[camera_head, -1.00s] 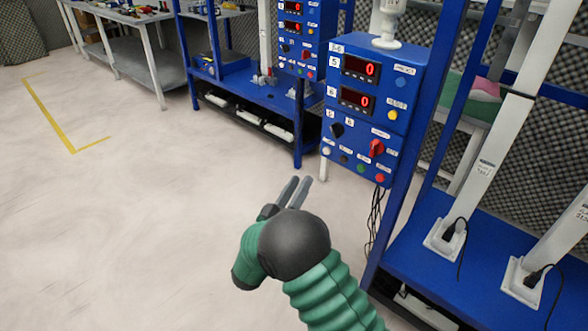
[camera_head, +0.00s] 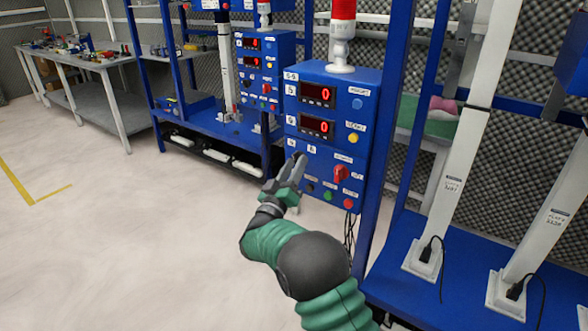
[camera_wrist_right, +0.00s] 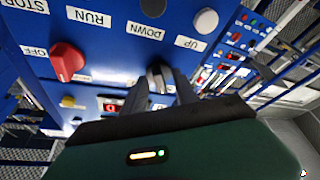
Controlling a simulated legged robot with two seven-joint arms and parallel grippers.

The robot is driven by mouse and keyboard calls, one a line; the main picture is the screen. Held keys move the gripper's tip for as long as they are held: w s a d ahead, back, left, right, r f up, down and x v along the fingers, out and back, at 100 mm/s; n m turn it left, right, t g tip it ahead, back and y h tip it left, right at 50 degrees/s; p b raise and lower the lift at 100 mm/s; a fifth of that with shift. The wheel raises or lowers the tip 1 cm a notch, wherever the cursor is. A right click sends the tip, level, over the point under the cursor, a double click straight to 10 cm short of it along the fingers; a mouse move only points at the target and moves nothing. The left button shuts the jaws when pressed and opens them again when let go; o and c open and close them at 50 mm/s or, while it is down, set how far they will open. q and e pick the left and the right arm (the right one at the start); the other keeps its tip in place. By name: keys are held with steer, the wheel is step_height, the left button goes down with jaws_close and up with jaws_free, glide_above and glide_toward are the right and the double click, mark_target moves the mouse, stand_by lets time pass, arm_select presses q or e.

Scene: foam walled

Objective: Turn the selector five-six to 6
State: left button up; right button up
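The blue control box (camera_head: 335,80) marked 5-6 stands right of centre in the head view, with two red displays reading 0. Labels 5 and 6 sit above the selector's place, where my right gripper (camera_head: 298,164) covers the knob. In the right wrist view, which shows the panel upside down, the dark selector knob (camera_wrist_right: 158,74) lies just beyond the fingertips of my right gripper (camera_wrist_right: 161,82). The fingers are apart, roughly either side of the knob; I cannot tell whether they touch it. The knob's pointing direction is unclear. My left gripper is out of view.
UP and DOWN buttons, including a white one (camera_wrist_right: 205,21), are close by. A blue frame post (camera_head: 390,120) stands right of the box. Floor on the left is clear.

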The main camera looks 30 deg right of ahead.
steer(key=shift+a+r, duration=0.1)
steer(key=shift+a, duration=0.15)
steer(key=c, duration=0.3)
jaws_close()
